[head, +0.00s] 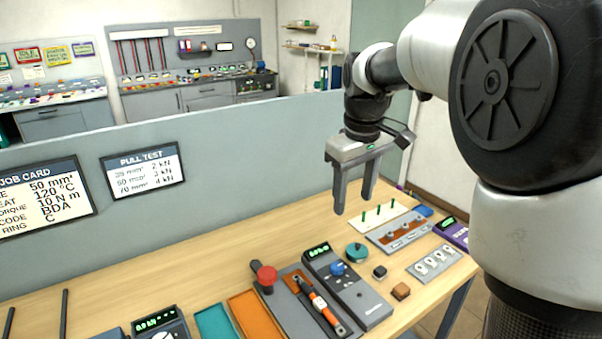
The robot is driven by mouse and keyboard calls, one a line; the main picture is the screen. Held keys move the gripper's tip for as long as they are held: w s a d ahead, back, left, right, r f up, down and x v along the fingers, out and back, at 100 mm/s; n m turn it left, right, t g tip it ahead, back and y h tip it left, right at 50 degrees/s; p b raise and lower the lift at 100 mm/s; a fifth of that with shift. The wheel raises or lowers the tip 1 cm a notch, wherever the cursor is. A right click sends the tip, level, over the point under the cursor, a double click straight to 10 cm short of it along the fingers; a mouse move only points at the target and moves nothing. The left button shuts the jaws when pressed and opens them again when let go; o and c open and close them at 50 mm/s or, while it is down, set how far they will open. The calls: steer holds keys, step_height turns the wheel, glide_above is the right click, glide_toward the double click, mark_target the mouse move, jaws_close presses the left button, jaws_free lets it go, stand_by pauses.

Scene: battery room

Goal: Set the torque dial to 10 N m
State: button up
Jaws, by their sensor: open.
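A dark grey box (366,302) with a small green display (318,249) and a blue knob (338,268) stands on the wooden table. The blue knob looks like the torque dial, but its markings and the display digits are too small to read. My gripper (354,205) is open and empty, fingers pointing down. It hangs in the air, above the table and behind the box in the picture. The job card (45,198) on the grey partition reads 10 N m for torque.
An orange-handled tool (322,307) lies on a grey tray left of the box. A red knob (266,273), a teal round piece (357,252) and small blocks (401,291) stand nearby. A rack with green pegs (378,214) is behind. The table's left-middle (175,270) is clear.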

mark_target(337, 265)
steer(key=w+f+n+g+b, duration=0.1)
steer(key=w+f+n+g, duration=0.15)
steer(key=w+f, duration=0.9)
steer(key=shift+n+t, duration=0.25)
steer(key=f, duration=1.8)
steer(key=shift+s+f, duration=0.25)
steer(key=shift+s, duration=0.05)
steer(key=c, duration=1)
steer(key=shift+c, duration=0.2)
